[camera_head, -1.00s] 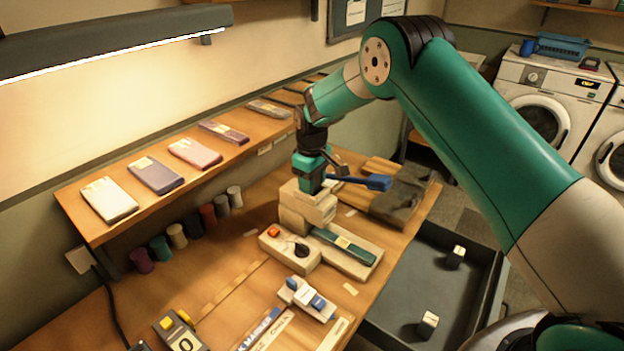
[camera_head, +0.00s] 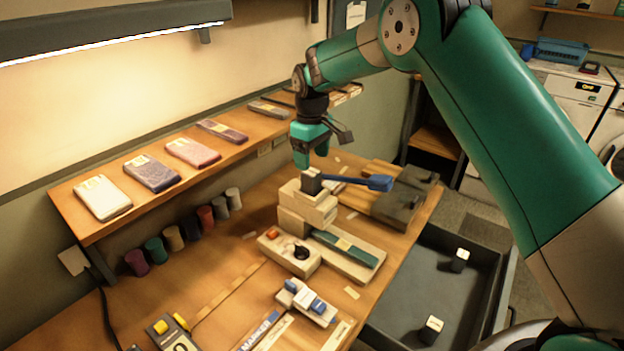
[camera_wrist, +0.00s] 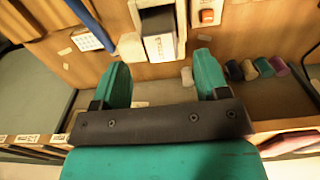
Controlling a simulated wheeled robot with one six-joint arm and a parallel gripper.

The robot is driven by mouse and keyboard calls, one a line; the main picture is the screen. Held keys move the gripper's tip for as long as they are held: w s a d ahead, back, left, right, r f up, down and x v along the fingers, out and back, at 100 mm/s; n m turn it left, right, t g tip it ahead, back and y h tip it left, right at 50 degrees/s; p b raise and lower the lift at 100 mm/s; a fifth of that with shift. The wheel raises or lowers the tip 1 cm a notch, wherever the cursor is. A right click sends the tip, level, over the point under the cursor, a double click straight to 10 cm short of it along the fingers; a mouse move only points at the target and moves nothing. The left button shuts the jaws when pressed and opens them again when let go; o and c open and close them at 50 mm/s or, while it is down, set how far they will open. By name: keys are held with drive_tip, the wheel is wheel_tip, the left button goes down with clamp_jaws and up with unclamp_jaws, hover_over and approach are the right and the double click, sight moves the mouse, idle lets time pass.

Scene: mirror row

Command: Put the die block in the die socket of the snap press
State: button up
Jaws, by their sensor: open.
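The snap press (camera_head: 312,212) appears to be the stepped cream block stack on the wooden bench, with a blue lever (camera_head: 378,183) reaching right from its dark top piece (camera_head: 312,183). My gripper (camera_head: 312,160) is open and empty, just above that top piece. In the wrist view, my gripper's green fingers (camera_wrist: 160,80) are apart, with a dark and pale block (camera_wrist: 160,46) beyond the gap. Two small white-topped dark blocks lie in the grey tray, one far (camera_head: 460,260) and one near (camera_head: 431,328); I cannot tell which thing is the die block. The die socket is not clear.
A cream box with an orange button (camera_head: 272,234) and a green-striped block (camera_head: 345,248) stand before the press. A blue and white device (camera_head: 306,299) is nearer. Several coloured cylinders (camera_head: 172,238) stand under the phone shelf (camera_head: 80,215). The grey tray (camera_head: 400,318) is mostly bare.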

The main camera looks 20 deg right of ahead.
sight(312, 172)
wheel_tip(312, 172, up, 4)
drive_tip(key=shift+f+b, duration=0.1)
drive_tip(key=shift+b, duration=0.25)
drive_tip(key=s+a+r+y, duration=0.15)
drive_tip(key=s+r, duration=0.25)
drive_tip(key=s, duration=0.4)
drive_tip(key=s+a+r, duration=0.2)
drive_tip(key=s+r, duration=0.3)
drive_tip(key=s, duration=0.3)
drive_tip(key=s+a+f+y, duration=0.1)
drive_tip(key=s+y, duration=0.1)
drive_tip(key=s, duration=2.1)
drive_tip(key=shift+y, duration=0.35)
